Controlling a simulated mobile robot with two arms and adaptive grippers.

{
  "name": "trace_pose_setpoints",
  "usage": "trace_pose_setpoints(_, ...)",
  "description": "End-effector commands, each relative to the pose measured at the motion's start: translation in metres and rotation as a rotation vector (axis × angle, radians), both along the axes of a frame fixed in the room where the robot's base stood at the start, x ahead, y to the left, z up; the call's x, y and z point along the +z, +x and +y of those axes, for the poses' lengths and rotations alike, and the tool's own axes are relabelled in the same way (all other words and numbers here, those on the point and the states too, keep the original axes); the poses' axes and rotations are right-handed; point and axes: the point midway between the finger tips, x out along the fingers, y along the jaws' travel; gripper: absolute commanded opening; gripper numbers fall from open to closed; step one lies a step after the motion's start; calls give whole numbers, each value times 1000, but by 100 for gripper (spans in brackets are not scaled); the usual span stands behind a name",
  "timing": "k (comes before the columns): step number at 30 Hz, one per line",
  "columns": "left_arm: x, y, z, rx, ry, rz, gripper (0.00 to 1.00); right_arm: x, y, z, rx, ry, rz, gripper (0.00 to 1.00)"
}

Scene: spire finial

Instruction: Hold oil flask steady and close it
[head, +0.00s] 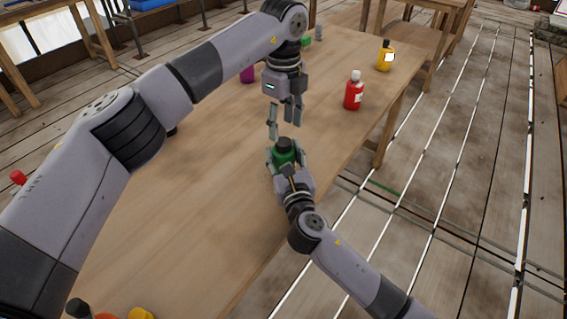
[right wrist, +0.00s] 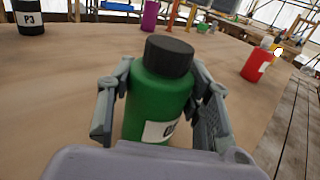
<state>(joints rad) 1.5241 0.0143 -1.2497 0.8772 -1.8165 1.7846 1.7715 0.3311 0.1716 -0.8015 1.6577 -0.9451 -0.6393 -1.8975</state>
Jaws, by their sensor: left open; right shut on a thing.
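A green flask (head: 284,156) with a black cap (head: 284,144) stands upright near the table's right edge. My right gripper (head: 286,161) is shut around its body. In the right wrist view the green flask (right wrist: 153,105) sits between both fingers, with a white label partly showing low on its front. The black cap (right wrist: 169,56) sits on top of the flask; I cannot tell how tight it is. My left gripper (head: 285,121) is open and empty, pointing down just above the cap and apart from it. It does not show in the right wrist view.
A red bottle (head: 354,92) and a yellow bottle (head: 385,57) stand farther along the wooden table (head: 190,210). A purple bottle (head: 247,75) is partly hidden behind my left arm. A black bottle (right wrist: 28,16) stands at the left. The tabletop left of the flask is clear.

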Motion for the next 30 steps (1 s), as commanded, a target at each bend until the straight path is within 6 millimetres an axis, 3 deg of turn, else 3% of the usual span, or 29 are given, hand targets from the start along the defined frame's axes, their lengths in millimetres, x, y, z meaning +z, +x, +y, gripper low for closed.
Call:
trace_pose_setpoints(3, -1, 0, 0, 0, -1, 1, 51, 0, 0, 0, 0, 0, 0, 0)
trace_pose_setpoints(14, -1, 0, 0, 0, -1, 1, 74, 0, 0, 0, 0, 0, 0, 0)
trace_pose_setpoints(24, 3, 0, 0, 0, 0, 0, 74, 0, 0, 0, 0, 0, 0, 0)
trace_pose_setpoints(30, 32, 1, 0, 1, -1, -3, 74, 0, 0, 0, 0, 0, 0, 0)
